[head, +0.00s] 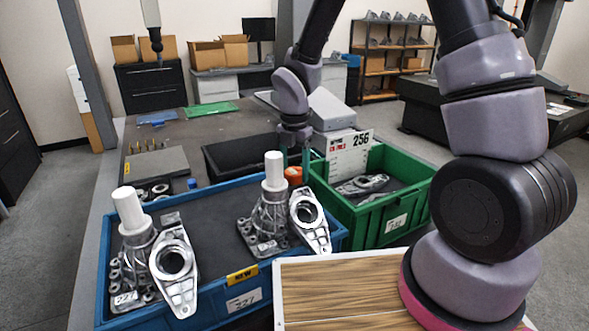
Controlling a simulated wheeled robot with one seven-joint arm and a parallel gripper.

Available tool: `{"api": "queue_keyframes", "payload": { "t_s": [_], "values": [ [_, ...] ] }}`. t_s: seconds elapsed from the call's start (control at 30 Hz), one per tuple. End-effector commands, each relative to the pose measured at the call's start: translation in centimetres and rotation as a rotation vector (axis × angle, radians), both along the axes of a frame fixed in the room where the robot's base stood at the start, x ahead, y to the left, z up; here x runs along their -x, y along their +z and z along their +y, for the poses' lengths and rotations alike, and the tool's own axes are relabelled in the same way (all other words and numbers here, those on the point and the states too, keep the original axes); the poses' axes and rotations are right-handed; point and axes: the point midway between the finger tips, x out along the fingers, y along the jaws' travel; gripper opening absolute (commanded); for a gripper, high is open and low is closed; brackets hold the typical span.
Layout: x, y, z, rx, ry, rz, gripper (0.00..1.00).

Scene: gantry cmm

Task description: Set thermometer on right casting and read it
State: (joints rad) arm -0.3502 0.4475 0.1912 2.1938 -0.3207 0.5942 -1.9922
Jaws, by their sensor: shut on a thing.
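My gripper (295,165) hangs above the far side of the blue crate (214,311), with its fingers pointing down. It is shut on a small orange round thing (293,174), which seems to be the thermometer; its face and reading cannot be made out. The right casting (268,215) stands upright in the blue crate, with a white cylinder (274,171) on top and a flat arm with a ring (309,218) at its right. The held thing is behind and to the right of that cylinder, apart from it in the picture. The left casting (138,245) stands similarly at the crate's left.
A green crate (380,239) with metal parts stands right of the blue one, with a white sign (348,152) marked 256 behind it. A black tray (225,158) lies behind. A wooden board (345,290) is in front. The crate's middle is bare.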

Motion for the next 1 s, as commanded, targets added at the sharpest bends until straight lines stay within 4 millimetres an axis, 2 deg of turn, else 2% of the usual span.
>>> {"api": "queue_keyframes", "payload": {
  "t_s": [0.13,0.17,0.2,0.23,0.53,0.67,0.77,1.0],
  "values": [
    [0.0,-0.3,0.0,0.000,-0.001,0.000,0.00],
    [0.0,-0.3,0.0,0.000,-0.001,0.000,0.69],
    [0.0,-0.3,0.0,0.000,-0.001,0.000,0.85],
    [0.0,-0.3,0.0,0.000,-0.001,0.000,0.95],
    [0.0,-0.2,0.0,0.000,-0.001,0.000,0.95],
    [-0.1,0.6,0.0,-0.001,-0.002,-0.001,0.95],
    [-0.1,2.1,0.0,-0.003,-0.003,-0.003,0.95],
    [-0.1,7.4,0.0,-0.001,-0.003,-0.005,0.95]
  ]
}}
